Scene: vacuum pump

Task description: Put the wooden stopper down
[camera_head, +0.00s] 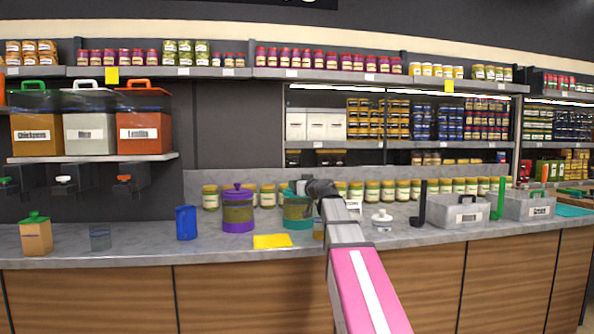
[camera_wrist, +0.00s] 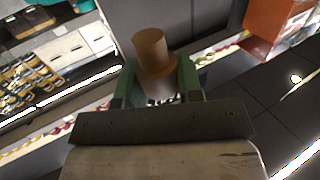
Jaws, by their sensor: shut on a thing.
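The wooden stopper (camera_wrist: 152,52) is a brown stepped cylinder, narrower at its far end. In the wrist view it sits between the green fingers of my gripper (camera_wrist: 156,78), which is shut on it. In the head view my gripper (camera_head: 300,187) is above the counter, by the top of a teal canister (camera_head: 297,222). The stopper cannot be made out in the head view. Whether it touches anything cannot be told.
On the grey counter (camera_head: 130,243) stand a purple canister (camera_head: 238,212), a blue container (camera_head: 186,223), a yellow cloth (camera_head: 272,241), a white-lidded jar (camera_head: 382,220) and grey bins (camera_head: 459,211). A row of jars lines the back. Bare counter shows left of the blue container.

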